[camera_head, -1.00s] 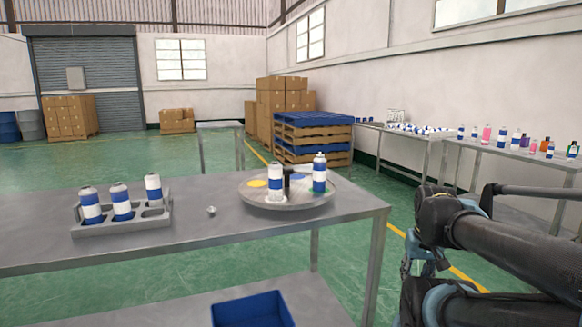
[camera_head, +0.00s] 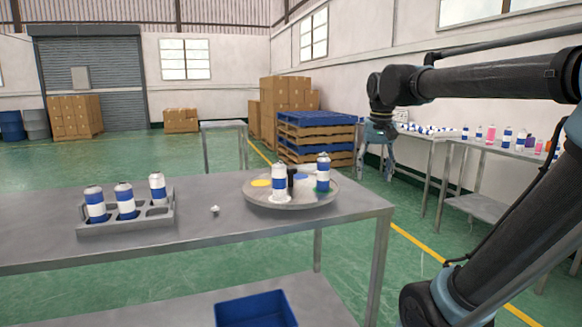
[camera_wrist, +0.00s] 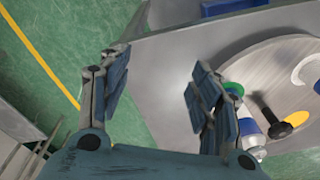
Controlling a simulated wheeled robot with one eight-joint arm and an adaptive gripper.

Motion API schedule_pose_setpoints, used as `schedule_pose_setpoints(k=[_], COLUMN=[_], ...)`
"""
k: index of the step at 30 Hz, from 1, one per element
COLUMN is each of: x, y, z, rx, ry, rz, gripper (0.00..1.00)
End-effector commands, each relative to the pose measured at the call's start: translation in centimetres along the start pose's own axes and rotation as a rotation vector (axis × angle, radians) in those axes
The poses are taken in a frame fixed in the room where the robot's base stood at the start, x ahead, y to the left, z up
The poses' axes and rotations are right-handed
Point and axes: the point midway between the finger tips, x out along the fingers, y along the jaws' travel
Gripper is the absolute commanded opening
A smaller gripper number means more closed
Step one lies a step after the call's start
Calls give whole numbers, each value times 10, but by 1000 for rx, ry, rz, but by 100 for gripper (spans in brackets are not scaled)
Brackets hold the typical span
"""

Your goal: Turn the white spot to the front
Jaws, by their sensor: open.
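A round grey turntable (camera_head: 255,197) lies at the right end of the table. One blue-and-white can (camera_head: 279,183) stands on the white spot, another (camera_head: 323,172) on the green. A black knob (camera_head: 291,174) rises at the middle. My gripper (camera_head: 375,168) is open and empty, to the right of the turntable. In the wrist view, the turntable (camera_wrist: 262,62) is right of my open fingers (camera_wrist: 160,95).
A grey rack (camera_head: 150,223) with several cans stands at the left of the table. A small metal part (camera_head: 215,210) lies between rack and turntable. A blue bin (camera_head: 256,310) sits on the lower shelf. Stacked pallets (camera_head: 315,140) stand behind.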

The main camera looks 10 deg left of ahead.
Motion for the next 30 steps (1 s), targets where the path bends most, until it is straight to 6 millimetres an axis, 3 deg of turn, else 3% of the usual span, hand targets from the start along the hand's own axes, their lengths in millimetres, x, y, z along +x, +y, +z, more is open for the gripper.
schedule_pose_setpoints(k=[3,9,18,24,30], x=[-30,-73,-120,-134,-134], y=[-38,-106,-214,-259,-273], z=[-29,-67,-100,-105,-105], rx=[-14,-25,-40,-44,-44], ry=[-16,-44,-80,-94,-97], rz=[-1,2,16,25,28], gripper=[58,58,58,58,58])
